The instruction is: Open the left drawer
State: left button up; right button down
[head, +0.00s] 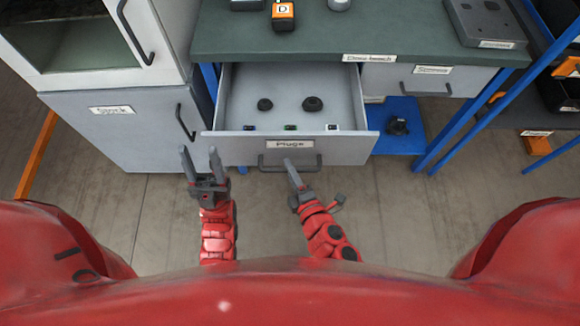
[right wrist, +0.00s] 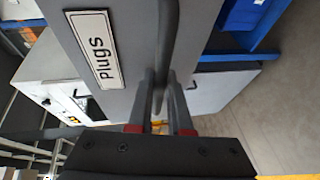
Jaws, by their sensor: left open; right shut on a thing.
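The left drawer (head: 225,148), labelled "Plugs", is pulled well out from under the bench, and its inside shows. Its dark bar handle (head: 310,168) is on the front, below the label. My right gripper (head: 289,166) is shut on this handle. In the right wrist view the handle (right wrist: 168,45) runs between the two fingers (right wrist: 160,95), beside the "Plugs" label (right wrist: 93,49). My left gripper (head: 200,158) is open and empty, near the drawer front's lower left corner.
Inside the drawer lie two dark round plugs (head: 312,104) and several small items. A closed drawer (head: 428,82) is at the right. A grey "Stock" cabinet (head: 120,130) stands at the left. A blue shelf (head: 385,143) holds a dark item. Wooden floor lies in front.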

jog(key=c, duration=0.8)
grip_release()
jog(key=shift+c, duration=0.2)
jog(key=shift+s+d, duration=0.1)
jog(key=shift+s, duration=0.2)
jog(key=p+v, duration=0.2)
jog(key=v, duration=1.4)
jog(key=shift+s+d+r, duration=0.15)
jog(key=shift+s+r, duration=0.05)
jog(key=shift+s, duration=0.15)
